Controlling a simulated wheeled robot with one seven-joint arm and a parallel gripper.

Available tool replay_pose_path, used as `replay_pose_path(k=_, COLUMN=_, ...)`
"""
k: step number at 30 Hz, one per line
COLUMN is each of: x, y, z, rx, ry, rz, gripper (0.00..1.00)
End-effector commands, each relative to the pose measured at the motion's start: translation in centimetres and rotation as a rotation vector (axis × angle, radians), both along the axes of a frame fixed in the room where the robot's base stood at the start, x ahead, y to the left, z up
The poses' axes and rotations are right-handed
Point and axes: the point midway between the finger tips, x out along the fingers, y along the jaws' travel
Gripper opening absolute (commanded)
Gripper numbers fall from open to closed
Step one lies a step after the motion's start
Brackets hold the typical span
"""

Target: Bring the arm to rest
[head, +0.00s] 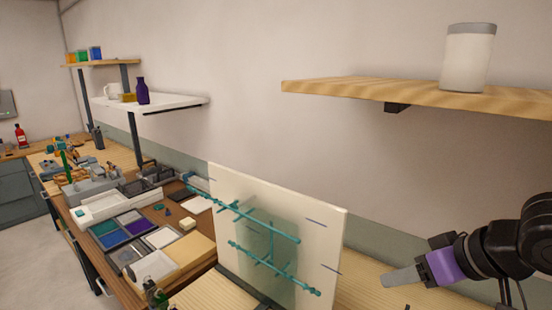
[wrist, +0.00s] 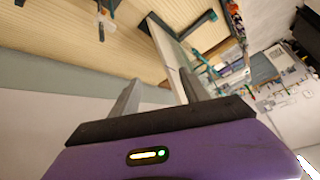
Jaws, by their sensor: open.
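My gripper (head: 392,280) is at the lower right of the head view, with a purple body and grey fingers pointing left. It is raised in front of the wall, to the right of an upright cream panel (head: 323,232). In the wrist view my gripper (wrist: 158,80) shows two grey fingers spread apart with nothing between them. My black arm links enter from the right edge of the head view.
Teal rods (head: 262,222) stand in front of the panel. A wooden shelf (head: 380,92) with a white canister (head: 468,58) hangs above my gripper. A crowded workbench with trays (head: 190,247) lies left. A white shelf (head: 180,103) holds a purple bottle (head: 142,91).

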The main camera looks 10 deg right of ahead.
Motion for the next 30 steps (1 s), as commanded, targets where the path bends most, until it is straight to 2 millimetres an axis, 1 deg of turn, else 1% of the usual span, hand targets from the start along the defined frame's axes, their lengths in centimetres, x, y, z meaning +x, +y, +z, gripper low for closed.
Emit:
replay_pose_path(k=1, x=1.4, y=1.3, z=1.2, rx=0.034, ry=-0.087, rz=0.020, gripper=0.54)
replay_pose_path(k=2, x=2.2, y=2.1, z=2.1, rx=0.055, ry=-0.146, rz=0.031, gripper=0.54)
replay_pose_path(k=3, x=3.4, y=3.0, z=3.5, rx=0.083, ry=-0.230, rz=0.046, gripper=0.54)
replay_pose_path(k=5, x=4.8, y=4.4, z=5.7, rx=0.127, ry=-0.359, rz=0.061, gripper=0.54)
replay_pose_path(k=6, x=5.6, y=5.3, z=7.3, rx=0.159, ry=-0.445, rz=0.066, gripper=0.54)
replay_pose_path(k=7, x=6.1, y=5.8, z=8.4, rx=0.181, ry=-0.508, rz=0.068, gripper=0.54)
replay_pose_path(k=9, x=6.8, y=6.8, z=10.9, rx=0.232, ry=-0.649, rz=0.065, gripper=0.54)
replay_pose_path(k=12, x=7.1, y=7.4, z=13.8, rx=0.297, ry=-0.826, rz=0.037, gripper=0.54)
replay_pose_path(k=15, x=6.8, y=7.3, z=15.7, rx=0.350, ry=-0.977, rz=-0.011, gripper=0.54)
replay_pose_path(k=19, x=5.8, y=6.6, z=16.5, rx=0.402, ry=-1.136, rz=-0.100, gripper=0.54)
replay_pose_path(k=23, x=4.4, y=5.5, z=15.7, rx=0.425, ry=-1.249, rz=-0.208, gripper=0.54)
replay_pose_path(k=26, x=3.0, y=4.7, z=14.1, rx=0.427, ry=-1.309, rz=-0.296, gripper=0.54)
replay_pose_path(k=29, x=1.5, y=4.2, z=11.7, rx=0.412, ry=-1.344, rz=-0.383, gripper=0.54)
replay_pose_path(k=30, x=0.8, y=4.0, z=10.6, rx=0.403, ry=-1.350, rz=-0.416, gripper=0.54)
